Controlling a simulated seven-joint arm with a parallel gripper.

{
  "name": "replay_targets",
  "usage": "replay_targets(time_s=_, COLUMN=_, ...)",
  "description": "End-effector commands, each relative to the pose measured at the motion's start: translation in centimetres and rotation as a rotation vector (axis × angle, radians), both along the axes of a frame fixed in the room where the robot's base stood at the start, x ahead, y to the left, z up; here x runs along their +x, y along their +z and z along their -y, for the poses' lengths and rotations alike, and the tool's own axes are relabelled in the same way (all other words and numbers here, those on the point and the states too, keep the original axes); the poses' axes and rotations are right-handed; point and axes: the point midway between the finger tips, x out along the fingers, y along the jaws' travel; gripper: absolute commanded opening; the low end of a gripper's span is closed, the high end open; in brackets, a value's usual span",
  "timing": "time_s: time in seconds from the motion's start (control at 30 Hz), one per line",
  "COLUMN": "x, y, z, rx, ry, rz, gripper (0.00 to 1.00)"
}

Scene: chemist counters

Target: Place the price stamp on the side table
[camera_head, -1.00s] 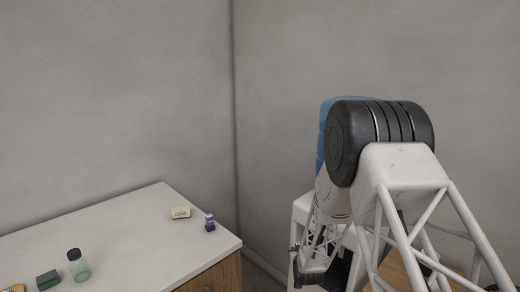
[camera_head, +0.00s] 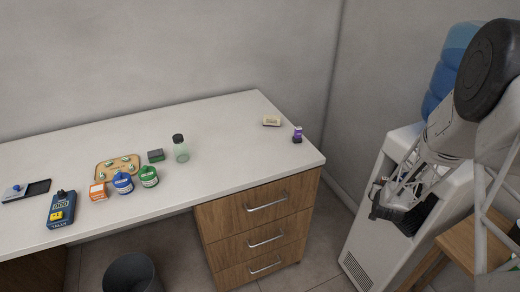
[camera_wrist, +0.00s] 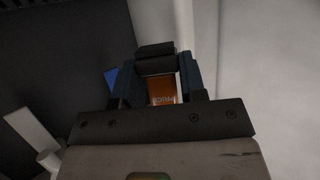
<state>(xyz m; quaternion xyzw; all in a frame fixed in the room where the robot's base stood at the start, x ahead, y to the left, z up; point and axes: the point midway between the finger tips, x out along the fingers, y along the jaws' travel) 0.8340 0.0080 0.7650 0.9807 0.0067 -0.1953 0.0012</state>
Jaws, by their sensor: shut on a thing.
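My gripper (camera_head: 402,208) hangs at the right, in front of the white cooler body and beyond the counter's right end. In the wrist view my gripper (camera_wrist: 157,72) is shut on a dark thing with an orange face and partly readable lettering, which I take to be the price stamp (camera_wrist: 162,90). In the head view the held thing is dark and hard to make out. A small wooden table (camera_head: 468,240), likely the side table, stands at the lower right, partly hidden by my arm.
The white counter (camera_head: 230,120) holds a green jar (camera_head: 181,150), several ink pots, a blue tally device (camera_head: 61,208), a purple bottle (camera_head: 297,134) and a cream block (camera_head: 271,121). A water cooler (camera_head: 400,150) stands beside my gripper. A bin (camera_head: 130,272) is on the floor.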

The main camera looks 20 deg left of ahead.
Motion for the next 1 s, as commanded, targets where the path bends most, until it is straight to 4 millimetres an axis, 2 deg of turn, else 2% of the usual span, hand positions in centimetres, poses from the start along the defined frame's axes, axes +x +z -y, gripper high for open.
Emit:
replay_targets(time_s=0.17, x=0.6, y=1.9, z=-2.6, rx=0.0, ry=0.041, rz=0.003, gripper=0.1)
replay_targets(time_s=0.27, x=0.9, y=3.4, z=-4.9, rx=-0.001, ry=0.078, rz=0.004, gripper=0.1)
replay_targets(time_s=0.67, x=1.2, y=11.4, z=-16.8, rx=0.0, ry=0.261, rz=0.004, gripper=0.1)
replay_targets(time_s=1.0, x=-0.7, y=18.6, z=-26.9, rx=0.001, ry=0.411, rz=0.004, gripper=0.1)
